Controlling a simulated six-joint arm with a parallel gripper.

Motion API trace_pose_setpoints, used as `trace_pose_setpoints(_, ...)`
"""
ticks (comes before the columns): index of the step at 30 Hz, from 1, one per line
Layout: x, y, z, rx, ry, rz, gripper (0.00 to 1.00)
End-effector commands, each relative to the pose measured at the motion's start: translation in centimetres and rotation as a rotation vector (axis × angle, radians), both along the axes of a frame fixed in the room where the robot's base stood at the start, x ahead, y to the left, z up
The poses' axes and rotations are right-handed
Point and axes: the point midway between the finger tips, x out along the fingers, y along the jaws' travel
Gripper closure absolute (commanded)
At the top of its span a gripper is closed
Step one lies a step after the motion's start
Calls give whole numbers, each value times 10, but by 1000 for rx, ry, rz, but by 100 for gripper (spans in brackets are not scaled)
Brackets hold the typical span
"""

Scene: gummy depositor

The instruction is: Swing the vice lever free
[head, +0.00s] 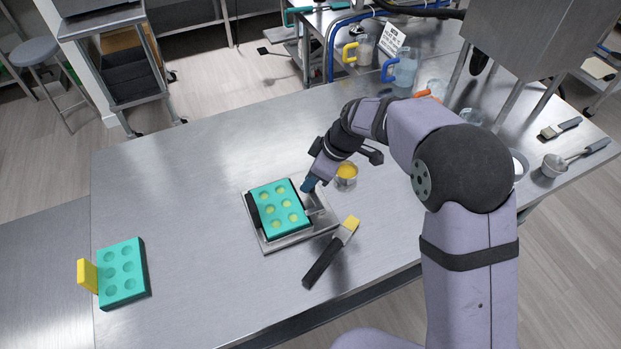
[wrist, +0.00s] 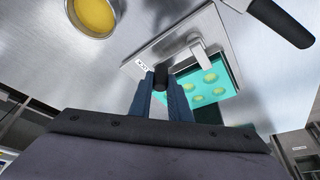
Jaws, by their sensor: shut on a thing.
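The vice (head: 291,240) is a flat metal plate with clamping jaws, standing on the steel table. A teal mould (head: 279,207) with yellow-filled cavities sits in it, and the mould also shows in the wrist view (wrist: 222,76). My gripper (head: 308,187) is at the vice's far right corner. In the wrist view its blue fingers (wrist: 161,88) are shut on the dark knob of the vice lever (wrist: 160,74). A metal clamp bracket (wrist: 202,56) stands close to the mould's edge. The rest of the lever is mostly hidden by the fingers.
A cup of yellow liquid (head: 346,173) stands just right of my gripper. A brush with a black handle (head: 331,251) lies in front of the vice. A second teal mould (head: 121,272) with a yellow tab lies at the left. The table between them is clear.

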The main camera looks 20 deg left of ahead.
Motion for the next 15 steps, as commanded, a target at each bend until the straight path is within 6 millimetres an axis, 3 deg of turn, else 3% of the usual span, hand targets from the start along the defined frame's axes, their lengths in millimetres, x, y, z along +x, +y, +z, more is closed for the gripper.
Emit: trace_pose_setpoints(15,10,-15,0,0,-3,-276,100)
